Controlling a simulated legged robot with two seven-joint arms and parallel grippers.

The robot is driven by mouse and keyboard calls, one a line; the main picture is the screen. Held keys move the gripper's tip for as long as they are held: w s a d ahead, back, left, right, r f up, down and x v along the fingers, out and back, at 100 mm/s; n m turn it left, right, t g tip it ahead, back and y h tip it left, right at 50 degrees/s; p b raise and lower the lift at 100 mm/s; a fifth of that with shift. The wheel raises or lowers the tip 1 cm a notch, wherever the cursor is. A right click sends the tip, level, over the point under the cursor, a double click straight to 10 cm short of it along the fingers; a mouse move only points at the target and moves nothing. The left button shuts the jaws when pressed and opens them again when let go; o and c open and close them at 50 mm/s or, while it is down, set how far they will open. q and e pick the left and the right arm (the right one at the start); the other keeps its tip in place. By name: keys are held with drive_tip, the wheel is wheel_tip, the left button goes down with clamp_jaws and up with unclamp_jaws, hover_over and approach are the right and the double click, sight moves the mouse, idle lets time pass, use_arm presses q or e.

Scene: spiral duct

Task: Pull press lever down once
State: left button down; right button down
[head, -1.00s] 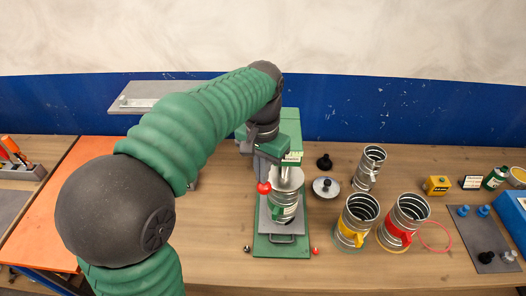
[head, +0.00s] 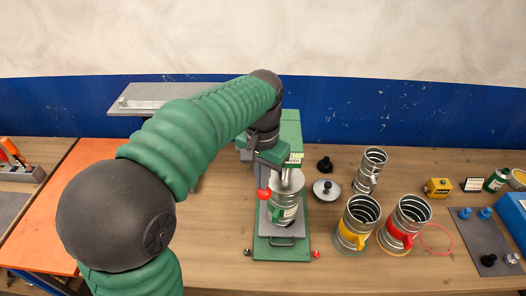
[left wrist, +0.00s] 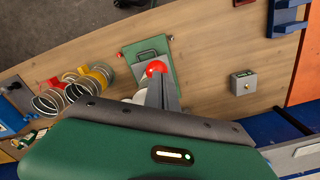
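The green press (head: 291,130) stands on the wooden bench, with a green base plate in front. A silver duct piece (head: 285,206) with a green tag stands upright on its platform. The press lever shows as a red ball knob (head: 264,194) at the press's left side; it also shows in the left wrist view (left wrist: 156,69). My left gripper (left wrist: 160,90) has its grey fingers together, tips right at the red knob. Whether they touch it is hard to tell. In the head view, my left gripper (head: 262,172) is beside the press, partly hidden. My right gripper is out of view.
The bench front right of the base is clear.

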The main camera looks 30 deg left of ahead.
use_arm(q)
drive_tip(key=shift+w+f+b, duration=0.1)
drive_tip(key=shift+f+b, duration=0.2)
drive_tip(key=shift+f, duration=0.55)
